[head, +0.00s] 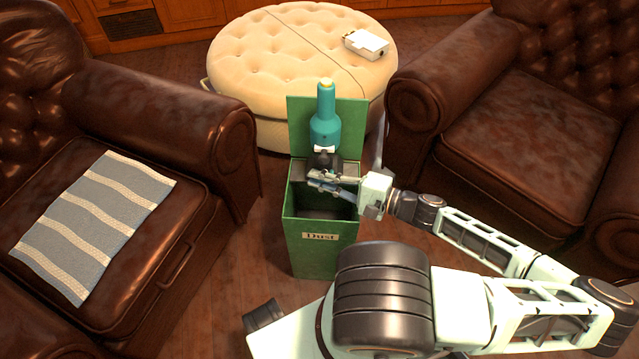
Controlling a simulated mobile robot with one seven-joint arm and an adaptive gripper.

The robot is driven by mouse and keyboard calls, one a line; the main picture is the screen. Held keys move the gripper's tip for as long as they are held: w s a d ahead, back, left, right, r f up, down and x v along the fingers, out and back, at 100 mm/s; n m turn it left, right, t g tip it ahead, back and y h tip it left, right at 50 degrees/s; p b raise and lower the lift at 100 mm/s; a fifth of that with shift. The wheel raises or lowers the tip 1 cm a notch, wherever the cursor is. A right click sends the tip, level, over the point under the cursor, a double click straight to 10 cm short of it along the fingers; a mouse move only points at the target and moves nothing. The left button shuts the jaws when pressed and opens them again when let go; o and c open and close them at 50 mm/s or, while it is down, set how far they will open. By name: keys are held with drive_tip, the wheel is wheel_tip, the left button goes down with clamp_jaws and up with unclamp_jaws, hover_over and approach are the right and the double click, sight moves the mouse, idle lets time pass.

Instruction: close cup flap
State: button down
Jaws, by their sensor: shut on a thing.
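A teal, bottle-shaped device (325,128) with a pale yellow tip stands upright in front of the raised lid of a green bin. Its dark lower part (322,163) is at the bin's mouth, near the back. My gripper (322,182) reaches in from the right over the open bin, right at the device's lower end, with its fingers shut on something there. I take that to be the cup end of the device. The fingers hide much of it, and I cannot make out the flap or its angle.
The green bin (312,255), labelled "Dust", has its lid (353,118) up. Brown armchairs stand left and right; a striped cloth (95,225) lies on the left one. A round cream ottoman (250,70) behind carries a small white box (366,44).

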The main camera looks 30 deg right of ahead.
drive_tip(key=shift+d+f, duration=0.15)
drive_tip(key=shift+f, duration=0.25)
drive_tip(key=c, duration=2.1)
unclamp_jaws()
drive_tip(key=shift+w, duration=0.1)
drive_tip(key=shift+o, duration=0.3)
drive_tip(key=shift+r, duration=0.1)
drive_tip(key=v, duration=1.2)
